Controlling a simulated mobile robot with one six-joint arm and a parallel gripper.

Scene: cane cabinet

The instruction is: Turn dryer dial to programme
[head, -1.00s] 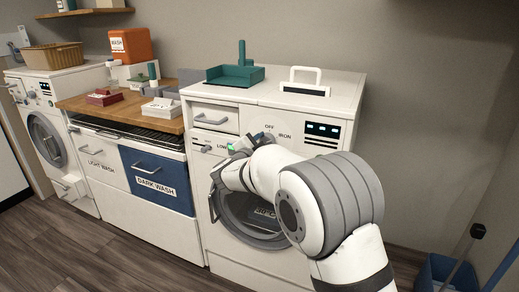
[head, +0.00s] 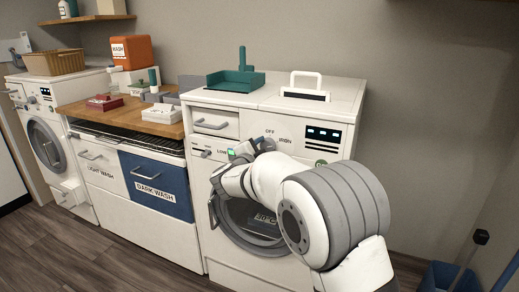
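The white dryer (head: 348,92) stands at the centre right, with a round door (head: 250,232) partly behind my arm. Its front panel shows the printed words OFF, IRON and LOW around the dial's place. The dial itself is hidden behind my gripper and wrist, so its pointing direction cannot be read. My gripper (head: 238,150) is at the dryer's front panel, beside the LOW label, with a small green light on it. Its fingertips are too small and covered to tell whether they are open or shut, or whether they touch the dial.
A green tray (head: 236,84) and a white-handled lid (head: 306,88) are on the dryer top. A drawer handle (head: 212,125) juts out just left of my gripper. The dark wash bin (head: 157,182) and washer (head: 47,145) stand left; a blue bucket (head: 440,277) is at lower right.

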